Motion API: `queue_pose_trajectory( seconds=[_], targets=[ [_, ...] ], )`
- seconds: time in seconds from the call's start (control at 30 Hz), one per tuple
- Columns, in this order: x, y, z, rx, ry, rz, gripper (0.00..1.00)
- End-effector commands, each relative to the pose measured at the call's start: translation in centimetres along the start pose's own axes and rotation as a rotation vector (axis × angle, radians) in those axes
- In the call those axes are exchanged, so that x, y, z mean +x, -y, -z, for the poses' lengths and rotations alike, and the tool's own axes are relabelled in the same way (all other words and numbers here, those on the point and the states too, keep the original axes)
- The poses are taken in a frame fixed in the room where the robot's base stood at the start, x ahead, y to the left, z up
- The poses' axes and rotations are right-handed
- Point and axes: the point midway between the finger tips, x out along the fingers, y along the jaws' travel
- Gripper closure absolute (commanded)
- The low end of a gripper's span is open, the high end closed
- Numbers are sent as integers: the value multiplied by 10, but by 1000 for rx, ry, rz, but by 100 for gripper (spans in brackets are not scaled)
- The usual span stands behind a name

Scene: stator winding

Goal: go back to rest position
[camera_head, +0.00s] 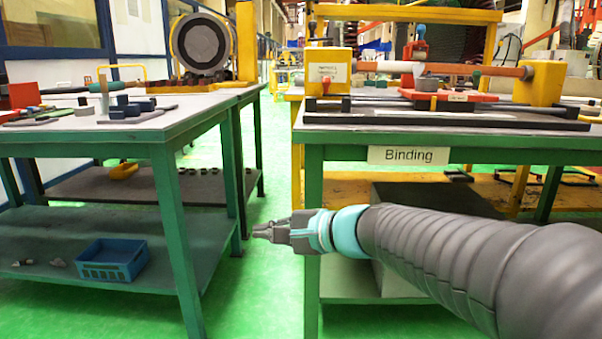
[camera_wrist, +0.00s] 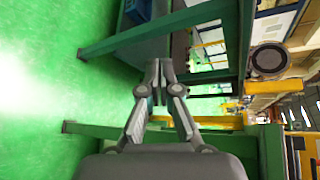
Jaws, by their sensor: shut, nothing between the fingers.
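My gripper (camera_head: 262,230) reaches in from the right on my dark, ribbed arm in the head view. It points left, below the tabletop level, in front of the gap between two green tables. In the wrist view my gripper (camera_wrist: 157,68) has its fingertips together with nothing between them. Nothing touches it in either view.
The Binding table (camera_head: 330,136) stands right, behind my arm, with a yellow and orange fixture (camera_head: 470,70) on top. The left table (camera_head: 150,128) carries small dark parts; a blue crate (camera_head: 112,262) sits on its lower shelf. Green floor (camera_head: 255,290) is clear between.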

Motion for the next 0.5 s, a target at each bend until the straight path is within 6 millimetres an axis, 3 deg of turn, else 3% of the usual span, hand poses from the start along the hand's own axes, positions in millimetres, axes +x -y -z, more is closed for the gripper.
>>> queue_pose_trajectory(
  seconds=[0.27,0.5],
  targets=[
    [-52,-82,-11,-381,-32,-366,100],
    [-120,-137,-4,-695,-67,-686,100]
  ],
)
